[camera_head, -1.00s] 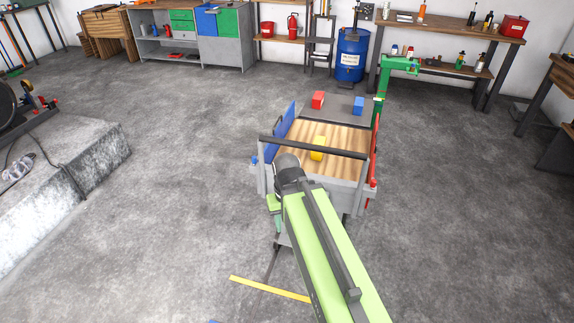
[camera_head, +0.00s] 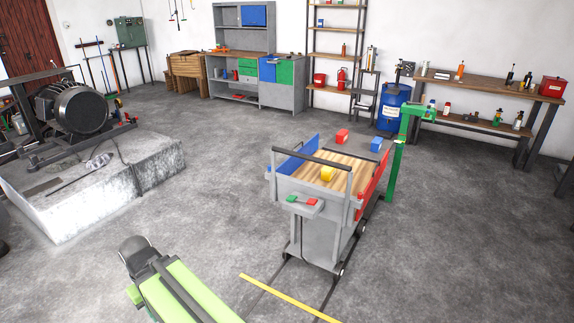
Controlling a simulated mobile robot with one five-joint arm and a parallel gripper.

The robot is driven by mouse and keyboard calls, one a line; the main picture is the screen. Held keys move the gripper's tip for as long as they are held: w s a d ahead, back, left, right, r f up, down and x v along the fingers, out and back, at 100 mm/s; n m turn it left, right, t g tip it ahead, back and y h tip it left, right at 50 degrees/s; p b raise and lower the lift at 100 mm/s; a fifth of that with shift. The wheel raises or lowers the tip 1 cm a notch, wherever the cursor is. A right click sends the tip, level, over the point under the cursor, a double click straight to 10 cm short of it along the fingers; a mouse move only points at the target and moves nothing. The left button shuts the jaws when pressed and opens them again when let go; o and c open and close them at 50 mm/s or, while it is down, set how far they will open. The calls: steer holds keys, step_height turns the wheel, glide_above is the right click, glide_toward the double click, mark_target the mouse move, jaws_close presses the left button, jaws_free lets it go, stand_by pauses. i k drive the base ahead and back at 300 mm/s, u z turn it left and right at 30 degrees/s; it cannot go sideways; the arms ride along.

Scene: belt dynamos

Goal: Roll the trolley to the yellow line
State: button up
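The trolley (camera_head: 318,232) is a grey cart in the middle, with a wooden top, a blue flap on its left, a red flap on its right and a dark handle bar across the near end. A yellow block (camera_head: 328,174) lies on its top. The yellow line (camera_head: 288,297) crosses the floor on the near side of the trolley, with bare floor between them. My gripper (camera_head: 135,254) is at the lower left, at the end of my green arm, apart from the trolley. Its fingers cannot be made out.
Dark rails run along the floor under the trolley and across the line. A green post (camera_head: 395,165) stands close at the trolley's right. Red (camera_head: 342,136) and blue (camera_head: 376,144) blocks are behind it. A motor (camera_head: 75,107) sits on a concrete plinth (camera_head: 60,215) at left.

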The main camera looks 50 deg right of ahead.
mark_target(321, 242)
steer(key=z, duration=0.55)
steer(key=i, duration=0.75)
steer(key=z, duration=0.05)
steer(key=k, duration=0.7)
steer(key=z, duration=0.25)
steer(key=i, duration=0.7)
steer(key=u, duration=0.05)
